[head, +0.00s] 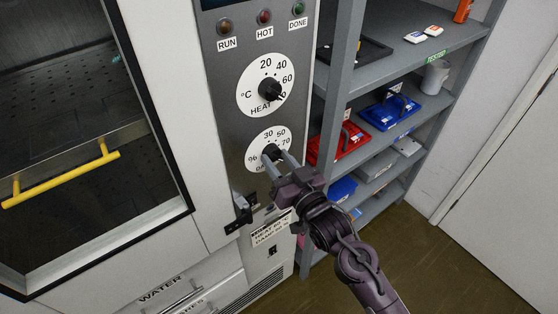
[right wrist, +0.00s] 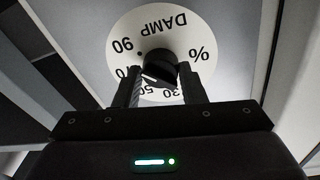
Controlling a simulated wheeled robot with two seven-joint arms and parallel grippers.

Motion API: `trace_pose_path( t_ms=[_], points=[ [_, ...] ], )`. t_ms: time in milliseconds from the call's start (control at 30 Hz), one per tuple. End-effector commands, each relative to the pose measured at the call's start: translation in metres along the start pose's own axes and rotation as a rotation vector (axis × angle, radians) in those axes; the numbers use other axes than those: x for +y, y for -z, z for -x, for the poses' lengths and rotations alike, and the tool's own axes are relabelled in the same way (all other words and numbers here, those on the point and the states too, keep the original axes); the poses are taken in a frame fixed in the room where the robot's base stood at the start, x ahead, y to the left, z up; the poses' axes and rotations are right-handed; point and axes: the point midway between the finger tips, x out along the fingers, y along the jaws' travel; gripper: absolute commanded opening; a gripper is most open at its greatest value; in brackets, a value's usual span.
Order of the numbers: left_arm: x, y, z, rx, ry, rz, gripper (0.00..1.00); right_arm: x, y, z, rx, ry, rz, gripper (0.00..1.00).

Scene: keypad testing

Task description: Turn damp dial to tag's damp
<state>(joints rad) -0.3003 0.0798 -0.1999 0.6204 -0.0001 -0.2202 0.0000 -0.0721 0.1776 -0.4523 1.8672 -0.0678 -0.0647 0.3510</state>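The damp dial (head: 260,137) is a white round plate with a black knob, on the grey panel below the heat dial. The right wrist view shows its black knob (right wrist: 161,70) close up and upside down; a pale mark on it faces lower left, around the 50 and 70 side. My right gripper (head: 276,158) is at this knob, with one finger on each side (right wrist: 160,82). The fingers look apart, with a small gap on the left; contact on the right is unclear. The white tag (head: 272,230) hangs below, its digits too small to read surely. My left gripper is out of view.
The heat dial (head: 264,84) sits just above, below three lamps. A door with a yellow handle (head: 60,180) is at left, and its black latch (head: 238,215) is near my right gripper. A grey shelf (head: 400,62) with bins stands close on the right.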

Motion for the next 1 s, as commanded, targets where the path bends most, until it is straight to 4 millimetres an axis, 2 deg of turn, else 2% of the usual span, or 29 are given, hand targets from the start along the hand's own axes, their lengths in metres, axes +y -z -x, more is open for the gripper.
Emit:
trace_pose_path(
  t_ms=[33, 167, 467, 567, 833, 1000],
  points=[
    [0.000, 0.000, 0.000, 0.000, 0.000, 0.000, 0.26, 0.000, -0.002, 0.000, -0.004, 0.000, -0.002, 0.42],
    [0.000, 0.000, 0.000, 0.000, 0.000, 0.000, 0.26, 0.000, -0.001, 0.000, -0.002, 0.000, -0.001, 0.58],
    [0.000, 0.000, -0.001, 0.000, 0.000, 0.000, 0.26, 0.000, -0.001, 0.003, 0.000, 0.000, 0.001, 0.58],
    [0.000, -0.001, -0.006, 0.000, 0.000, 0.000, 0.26, 0.001, -0.003, 0.013, -0.002, -0.001, 0.001, 0.58],
    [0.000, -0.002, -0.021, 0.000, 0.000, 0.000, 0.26, 0.000, -0.004, 0.059, -0.003, 0.000, 0.001, 0.58],
    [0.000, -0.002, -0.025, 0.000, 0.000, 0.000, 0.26, 0.000, -0.003, 0.075, -0.003, 0.000, -0.001, 0.58]
  ],
)
